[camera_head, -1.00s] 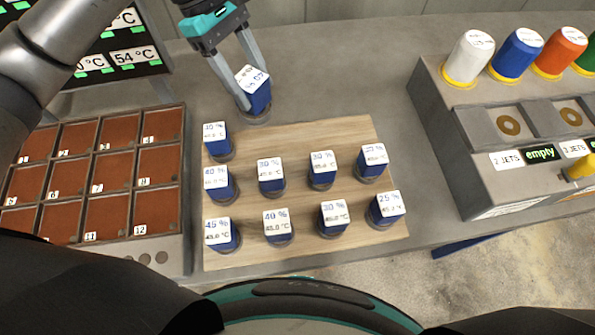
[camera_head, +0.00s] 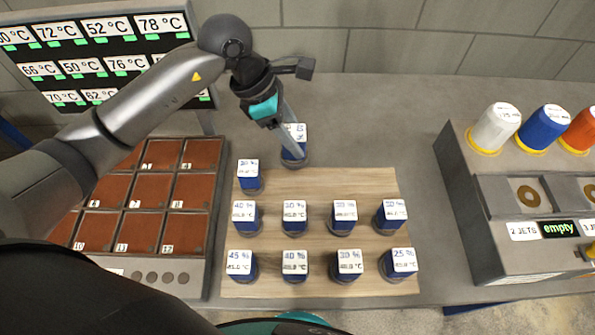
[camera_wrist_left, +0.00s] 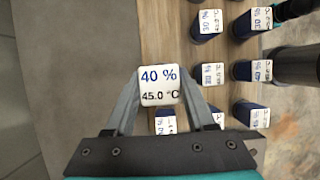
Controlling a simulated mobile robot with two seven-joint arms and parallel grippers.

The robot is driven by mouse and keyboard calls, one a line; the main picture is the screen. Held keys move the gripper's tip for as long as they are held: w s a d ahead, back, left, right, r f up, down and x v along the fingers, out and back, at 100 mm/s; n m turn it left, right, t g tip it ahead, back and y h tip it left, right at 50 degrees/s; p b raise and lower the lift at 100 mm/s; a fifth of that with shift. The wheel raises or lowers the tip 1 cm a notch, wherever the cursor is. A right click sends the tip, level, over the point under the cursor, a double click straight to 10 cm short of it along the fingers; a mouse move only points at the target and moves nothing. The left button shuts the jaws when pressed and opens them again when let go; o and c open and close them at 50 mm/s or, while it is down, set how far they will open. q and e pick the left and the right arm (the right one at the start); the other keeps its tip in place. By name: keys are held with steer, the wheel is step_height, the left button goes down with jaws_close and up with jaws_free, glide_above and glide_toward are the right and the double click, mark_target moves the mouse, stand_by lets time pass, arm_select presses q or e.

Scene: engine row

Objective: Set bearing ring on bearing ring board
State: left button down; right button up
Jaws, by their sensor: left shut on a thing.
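My left gripper (camera_head: 292,150) is shut on a blue block with a white top label (camera_head: 295,131), at the back edge of the wooden board (camera_head: 345,183). In the left wrist view the held block's label (camera_wrist_left: 158,86) reads 40 % and 45.0 °C, between the two grey fingers. I cannot tell whether its base touches anything. Similar blue blocks stand in rows on the board, such as a front-left one (camera_head: 240,265). Nothing is marked as a bearing ring or its board. A brass-coloured ring (camera_head: 529,195) shows on the grey unit at right. My right gripper is not in view.
A grey case with brown numbered compartments (camera_head: 147,230) stands left of the board, with a temperature display (camera_head: 100,50) behind it. The grey unit (camera_head: 465,190) at right carries white (camera_head: 495,128) and blue (camera_head: 543,127) capped pieces. The bench behind the board is mostly clear.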

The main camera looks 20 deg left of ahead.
arm_select(q)
step_height(320, 180, down, 11)
steer(key=shift+f, duration=0.15)
steer(key=shift+f, duration=0.1)
stand_by(0.3)
steer(key=shift+c, duration=1.2)
jaws_free()
steer(key=v, duration=1.2)
